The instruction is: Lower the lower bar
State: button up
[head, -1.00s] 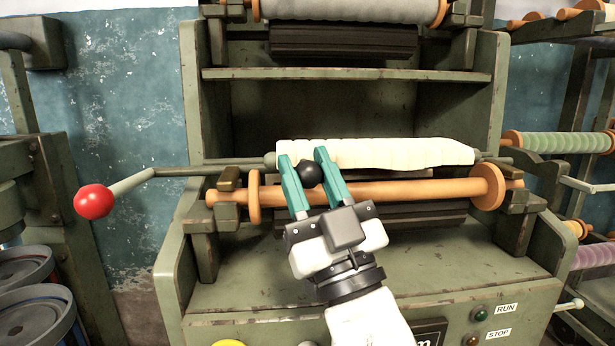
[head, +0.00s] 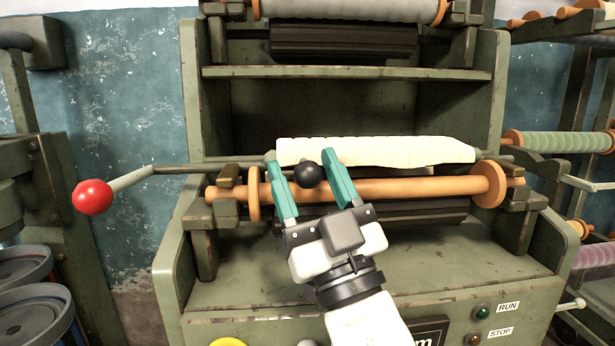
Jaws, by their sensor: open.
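The lower bar (head: 215,168) is a grey rod across the machine, wrapped along its middle in a cream ribbed cover (head: 400,152). At its left it bends down to a red ball handle (head: 93,197). My gripper (head: 299,154) is open, with its teal fingers wide apart, in front of the left end of the cover. A black ball knob (head: 308,175) shows between the fingers, and I see clear gaps on both sides of it. What the knob is fixed to is hidden.
An orange wooden roller (head: 400,189) lies in brackets just below the cover. The green machine frame (head: 495,110) encloses the sides, with a shelf above. Racks of bobbins (head: 560,143) stand at right and cans (head: 30,300) at left.

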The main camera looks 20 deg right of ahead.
jog(key=shift+r+p, duration=0.4)
jog(key=shift+r, duration=0.2)
notch_tip(320, 180, up, 3)
jog(key=shift+f+p, duration=0.1)
jog(key=shift+p, duration=0.95)
jog(key=s+r+p, duration=0.9)
jog(key=s+p, duration=0.5)
jog(key=shift+d, duration=0.3)
